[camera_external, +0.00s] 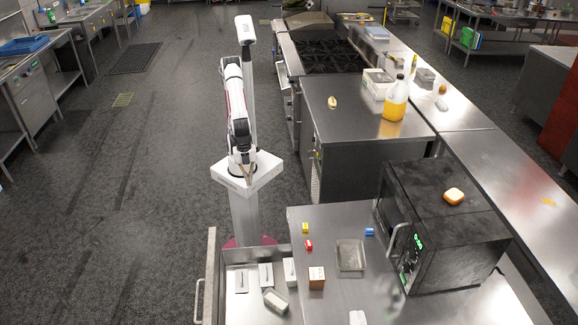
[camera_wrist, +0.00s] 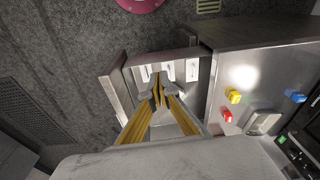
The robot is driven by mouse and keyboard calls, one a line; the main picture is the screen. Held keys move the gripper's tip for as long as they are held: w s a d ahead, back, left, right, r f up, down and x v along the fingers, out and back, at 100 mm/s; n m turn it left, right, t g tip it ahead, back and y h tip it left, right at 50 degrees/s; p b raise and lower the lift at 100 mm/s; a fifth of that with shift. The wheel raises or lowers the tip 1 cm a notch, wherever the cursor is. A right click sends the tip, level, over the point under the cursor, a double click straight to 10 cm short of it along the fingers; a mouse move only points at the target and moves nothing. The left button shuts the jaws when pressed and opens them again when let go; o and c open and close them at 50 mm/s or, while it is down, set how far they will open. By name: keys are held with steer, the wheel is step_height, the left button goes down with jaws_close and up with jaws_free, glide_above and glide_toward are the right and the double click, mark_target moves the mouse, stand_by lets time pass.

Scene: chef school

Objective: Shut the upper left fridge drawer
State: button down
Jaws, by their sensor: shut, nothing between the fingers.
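The fridge drawer stands pulled out to the left of the counter, at the bottom of the external view, with its front panel (camera_external: 211,262) and handle (camera_external: 198,302) facing left. In the wrist view its front panel (camera_wrist: 115,88) is left of its open interior. Several white boxes (camera_external: 266,275) and a grey tilted box (camera_external: 275,301) lie in it. My gripper (camera_external: 248,175) is shut and empty. In the wrist view its closed fingertips (camera_wrist: 158,88) appear over the drawer's interior, apart from the front panel; contact is not visible.
Floor (camera_external: 120,220) left of the drawer is clear.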

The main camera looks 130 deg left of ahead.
steer(key=s+d+f+m+y, duration=0.1)
steer(key=s+d+f+m, duration=0.4)
steer(key=d, duration=0.5)
steer(key=s+d+f+m+t+y, duration=0.1)
steer(key=s+d+f+m, duration=0.3)
steer(key=d+f+m, duration=0.3)
steer(key=s+d+f+m+t+y, duration=0.1)
steer(key=s+d+f+m, duration=0.4)
steer(key=d+f, duration=0.4)
steer(key=d+m, duration=0.1)
steer(key=d, duration=0.2)
steer(key=shift+s+d+f+m+y, duration=0.15)
steer(key=shift+s+d+m+y, duration=0.15)
steer(key=shift+s+m+y, duration=0.1)
steer(key=w+a+f, duration=0.5)
steer(key=f, duration=0.4)
steer(key=shift+w+a, duration=0.25)
